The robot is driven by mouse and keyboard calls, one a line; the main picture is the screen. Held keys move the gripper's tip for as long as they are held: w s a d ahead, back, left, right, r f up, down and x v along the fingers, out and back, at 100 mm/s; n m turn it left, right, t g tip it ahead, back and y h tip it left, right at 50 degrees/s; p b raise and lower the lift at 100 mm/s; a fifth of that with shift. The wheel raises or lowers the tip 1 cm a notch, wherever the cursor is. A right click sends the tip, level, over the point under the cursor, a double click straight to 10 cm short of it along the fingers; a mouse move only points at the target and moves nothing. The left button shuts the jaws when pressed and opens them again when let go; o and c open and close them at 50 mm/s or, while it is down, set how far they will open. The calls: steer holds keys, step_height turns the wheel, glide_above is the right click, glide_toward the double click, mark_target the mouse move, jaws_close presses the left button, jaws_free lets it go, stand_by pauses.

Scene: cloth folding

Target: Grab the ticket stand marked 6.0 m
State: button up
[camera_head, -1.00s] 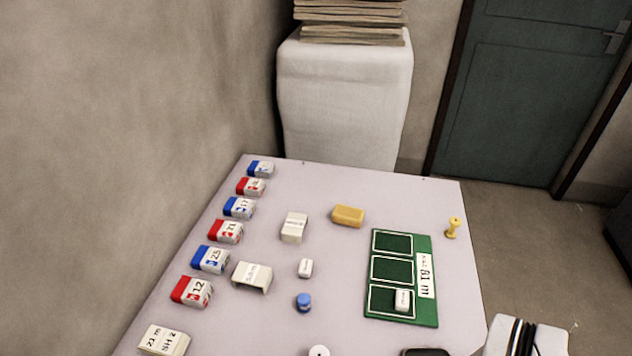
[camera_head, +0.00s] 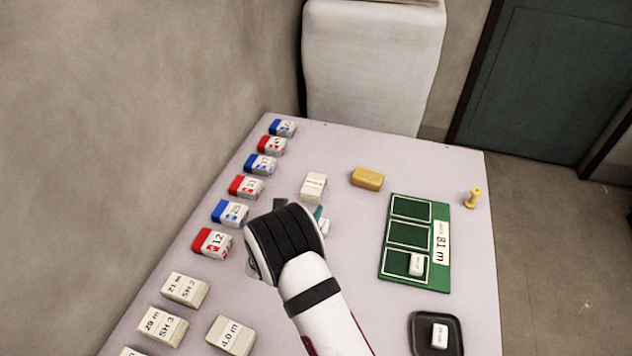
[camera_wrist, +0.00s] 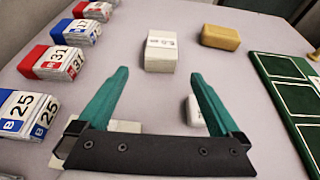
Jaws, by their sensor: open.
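A white ticket stand (camera_head: 313,186) stands in the middle of the far table. In the wrist view the same stand (camera_wrist: 161,52) is straight ahead, beyond the fingertips; its label looks like 6.0 m but is blurred. My gripper (camera_wrist: 160,74) is open and empty, with its teal fingers spread and the stand outside them. In the head view my gripper (camera_head: 299,209) is on the near side of the stand, its fingers mostly hidden by my wrist. Another white stand (camera_wrist: 125,127) lies partly hidden below the gripper. A stand marked 4.0 m (camera_head: 231,336) is at the near left.
Red and blue numbered blocks (camera_wrist: 53,62) line the left side. A small white block (camera_wrist: 193,112) is by the right finger. A yellow block (camera_head: 367,178), a green board (camera_head: 385,272), a black tray (camera_head: 417,342) and a yellow peg (camera_head: 474,196) are on the right.

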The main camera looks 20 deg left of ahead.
mark_target(310, 195)
steer(key=x, duration=0.8)
steer(key=shift+w+d+f, duration=0.1)
steer(key=shift+w+f, duration=0.05)
steer(key=shift+w, duration=0.2)
steer(key=c, duration=1.3)
